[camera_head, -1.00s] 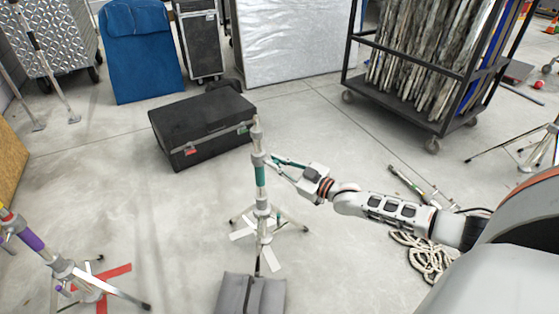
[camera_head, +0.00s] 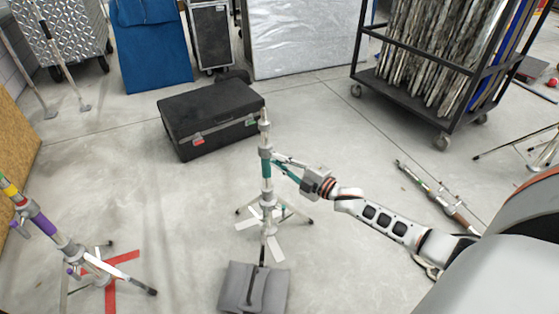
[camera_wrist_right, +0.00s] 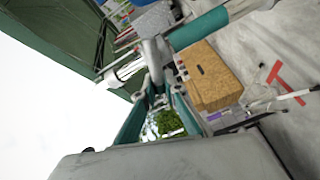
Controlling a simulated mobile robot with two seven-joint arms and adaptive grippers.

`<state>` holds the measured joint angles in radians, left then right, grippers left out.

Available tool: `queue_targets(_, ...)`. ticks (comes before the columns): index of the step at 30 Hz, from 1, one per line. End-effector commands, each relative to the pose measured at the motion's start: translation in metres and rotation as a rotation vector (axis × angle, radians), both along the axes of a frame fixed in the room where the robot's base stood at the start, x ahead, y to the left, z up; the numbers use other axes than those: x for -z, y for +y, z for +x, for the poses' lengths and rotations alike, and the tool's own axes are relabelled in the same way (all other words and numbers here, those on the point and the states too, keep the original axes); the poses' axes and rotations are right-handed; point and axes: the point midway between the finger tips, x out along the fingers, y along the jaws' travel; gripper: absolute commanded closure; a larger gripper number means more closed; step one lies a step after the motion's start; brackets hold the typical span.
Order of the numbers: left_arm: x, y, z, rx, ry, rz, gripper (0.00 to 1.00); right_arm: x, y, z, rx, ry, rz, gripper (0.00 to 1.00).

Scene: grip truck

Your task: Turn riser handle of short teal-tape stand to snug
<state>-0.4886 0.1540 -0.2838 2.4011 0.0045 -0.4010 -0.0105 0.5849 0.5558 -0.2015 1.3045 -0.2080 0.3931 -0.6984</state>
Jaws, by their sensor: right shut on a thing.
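The short stand (camera_head: 267,190) with a teal tape band (camera_head: 266,169) stands upright at the centre of the head view. Its legs are spread on the floor. My right gripper (camera_head: 276,160) reaches it from the right, at the collar just above the tape. In the right wrist view the grey collar (camera_wrist_right: 152,18) and teal tape (camera_wrist_right: 200,28) cross the top. The riser handle (camera_wrist_right: 154,60) sticks out from the collar, and my right gripper (camera_wrist_right: 158,90), with teal fingers, is shut on it. The fingertips are small in the head view. My left gripper is out of view.
A grey sandbag (camera_head: 254,287) lies at the stand's near leg. A black case (camera_head: 212,118) sits behind. Another stand with purple tape (camera_head: 44,228) is at left over red floor tape. A loaded cart (camera_head: 440,75) is at back right. Poles lie on the floor at right.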

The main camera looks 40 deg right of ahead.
Motion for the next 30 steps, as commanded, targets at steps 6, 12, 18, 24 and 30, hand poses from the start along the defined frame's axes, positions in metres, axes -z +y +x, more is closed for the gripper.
queue_targets(6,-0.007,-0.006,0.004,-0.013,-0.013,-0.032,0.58,0.008,0.001,-0.002,0.000,-0.033,-0.151,1.00)
queue_targets(12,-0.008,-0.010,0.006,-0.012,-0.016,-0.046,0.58,0.010,0.002,-0.001,-0.001,-0.057,-0.244,1.00)
queue_targets(18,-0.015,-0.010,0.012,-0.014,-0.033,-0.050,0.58,0.010,0.002,-0.001,-0.001,-0.069,-0.290,1.00)
queue_targets(24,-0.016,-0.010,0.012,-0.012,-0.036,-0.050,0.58,0.009,0.002,-0.001,-0.001,-0.073,-0.303,1.00)
queue_targets(30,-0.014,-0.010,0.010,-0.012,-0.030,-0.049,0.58,0.009,0.002,-0.001,-0.001,-0.073,-0.303,1.00)
